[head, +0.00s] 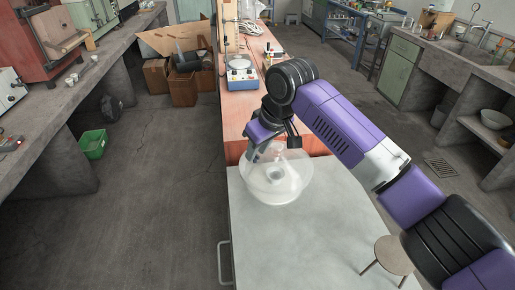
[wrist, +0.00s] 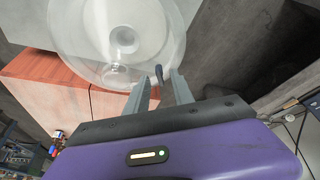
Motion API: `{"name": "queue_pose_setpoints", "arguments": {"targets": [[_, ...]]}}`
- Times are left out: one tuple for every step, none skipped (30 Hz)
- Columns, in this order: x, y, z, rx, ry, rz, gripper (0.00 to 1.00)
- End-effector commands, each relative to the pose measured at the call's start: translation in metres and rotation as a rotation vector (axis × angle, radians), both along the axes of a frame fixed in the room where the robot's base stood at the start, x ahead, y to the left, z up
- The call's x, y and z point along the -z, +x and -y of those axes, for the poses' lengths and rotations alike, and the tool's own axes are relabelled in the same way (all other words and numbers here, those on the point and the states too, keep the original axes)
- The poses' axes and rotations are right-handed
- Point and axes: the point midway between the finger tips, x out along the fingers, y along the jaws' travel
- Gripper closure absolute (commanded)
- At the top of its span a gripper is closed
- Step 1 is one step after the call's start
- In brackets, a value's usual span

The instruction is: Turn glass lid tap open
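A clear glass vessel with a lid (head: 277,183) stands on the pale concrete bench top; in the wrist view its round glass shape (wrist: 95,30) fills the upper left. A small dark tap handle (wrist: 159,74) shows at the glass edge in the wrist view. My gripper (wrist: 163,80) has its two grey fingers apart, with the tap handle between or just past their tips. I cannot tell whether either finger touches it. In the head view my gripper (head: 272,147) is at the upper side of the glass, and the tap is hidden.
The pale bench top (head: 310,235) is otherwise bare around the glass. A reddish wooden bench (head: 240,118) adjoins behind it, carrying a blue and white device (head: 242,76). A stool (head: 390,256) stands at the lower right. Open floor lies to the left.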

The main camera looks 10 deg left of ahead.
Motion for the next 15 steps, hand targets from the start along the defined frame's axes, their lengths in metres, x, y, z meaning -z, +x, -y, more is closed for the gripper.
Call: {"name": "queue_pose_setpoints", "arguments": {"targets": [[0.0001, -0.0001, -0.0001, 0.000, 0.000, 0.000, 0.71], [0.0001, -0.0001, -0.0001, 0.000, 0.000, 0.000, 0.71], [0.0001, -0.0001, -0.0001, 0.000, 0.000, 0.000, 0.71], [0.0001, -0.0001, 0.0000, 0.000, 0.000, 0.000, 0.71], [0.0000, -0.0001, 0.0000, 0.000, 0.000, 0.000, 0.77], [0.0000, -0.0001, 0.0000, 0.000, 0.000, 0.000, 0.85], [-0.0001, -0.0002, 0.0000, 0.000, 0.000, 0.000, 0.91], [-0.0001, -0.0001, 0.0001, 0.000, 0.000, 0.000, 0.96], [-0.0001, -0.0001, 0.0000, 0.000, 0.000, 0.000, 1.00], [-0.0001, -0.0001, 0.0001, 0.000, 0.000, 0.000, 1.00], [-0.0001, -0.0002, 0.0000, 0.000, 0.000, 0.000, 1.00], [-0.0002, -0.0001, 0.0000, 0.000, 0.000, 0.000, 1.00], [-0.0002, -0.0001, 0.0000, -0.001, 0.000, 0.000, 1.00], [-0.0002, -0.0001, 0.0000, 0.000, 0.000, 0.000, 1.00], [-0.0003, -0.0002, 0.0000, -0.001, 0.000, 0.000, 1.00]]}}
